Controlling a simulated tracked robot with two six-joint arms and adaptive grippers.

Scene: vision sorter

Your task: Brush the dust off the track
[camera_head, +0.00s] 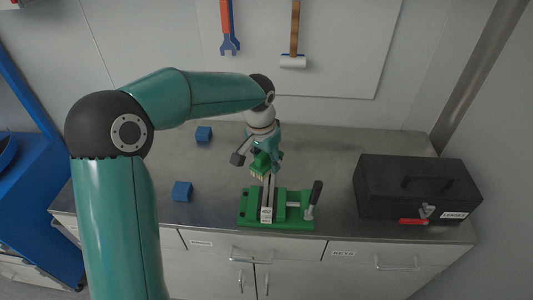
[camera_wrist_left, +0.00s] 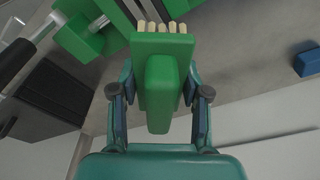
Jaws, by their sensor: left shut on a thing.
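The track (camera_head: 268,196) is a grey strip set on a green base (camera_head: 247,208) with a black-handled lever (camera_head: 314,194) at its right. My left gripper (camera_head: 262,155) is above the far end of the track. It is shut on a green brush (camera_head: 259,164) with pale bristles. In the left wrist view the brush (camera_wrist_left: 160,95) sits between both fingers, with its bristles toward the dark track (camera_wrist_left: 122,14). Whether the bristles touch the track is unclear. Dust is too small to make out. My right gripper is not in view.
Two blue blocks, one farther back (camera_head: 204,134) and one nearer (camera_head: 182,191), lie on the grey worktop (camera_head: 335,150) left of the base. A black toolbox (camera_head: 418,190) stands at the right.

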